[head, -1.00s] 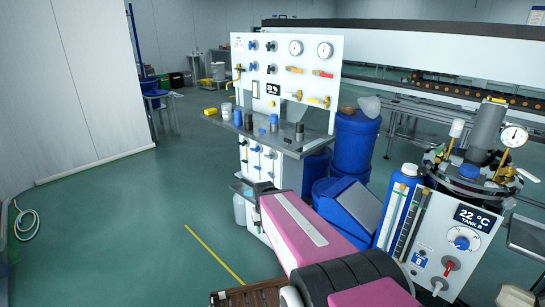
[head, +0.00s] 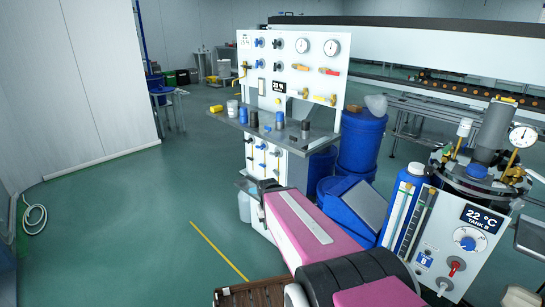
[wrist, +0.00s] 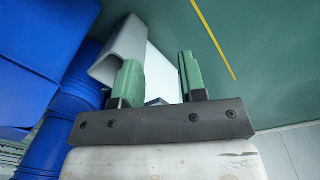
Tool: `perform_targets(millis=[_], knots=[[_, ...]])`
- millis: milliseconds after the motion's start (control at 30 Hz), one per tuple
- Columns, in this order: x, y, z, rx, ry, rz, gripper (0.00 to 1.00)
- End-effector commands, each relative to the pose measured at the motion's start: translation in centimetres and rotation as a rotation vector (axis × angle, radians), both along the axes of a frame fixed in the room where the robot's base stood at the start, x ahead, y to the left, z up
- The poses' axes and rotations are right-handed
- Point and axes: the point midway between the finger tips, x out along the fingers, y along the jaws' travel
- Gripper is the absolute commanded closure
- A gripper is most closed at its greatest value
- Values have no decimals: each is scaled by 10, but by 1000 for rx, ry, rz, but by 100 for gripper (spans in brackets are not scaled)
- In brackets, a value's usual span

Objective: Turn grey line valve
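The panel fixture (head: 292,75) stands upright at centre in the head view. It carries blue and dark knobs, two gauges, and yellow, orange and red levers. Below its shelf is a white lower panel (head: 281,163) with more small valves. No valve there is clearly readable as the grey line valve. My gripper (head: 266,186) is in front of the lower panel, seen end-on and partly hidden by my pink arm. In the wrist view my gripper (wrist: 160,80) has its two green fingers apart, with nothing clearly held between them.
A grey shelf (head: 325,139) with small bottles juts from the panel. Blue barrels (head: 361,140) stand right of it. The Tank B unit (head: 462,240), with a blue knob, red handle and grey handle, stands near right. Green floor (head: 120,220) at left is open.

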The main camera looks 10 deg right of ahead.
Motion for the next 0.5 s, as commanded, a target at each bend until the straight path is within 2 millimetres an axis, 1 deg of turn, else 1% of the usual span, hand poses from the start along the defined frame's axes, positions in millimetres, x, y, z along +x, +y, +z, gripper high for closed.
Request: perform_targets(millis=[33, 133, 267, 367, 500], knots=[[10, -3, -2, -38, -2, 12, 62], [29, -15, -3, -156, -9, 41, 62], [62, -30, 0, -350, -31, 92, 62], [91, -41, 9, -514, -59, 134, 62], [136, -49, 28, -748, -113, 196, 62]])
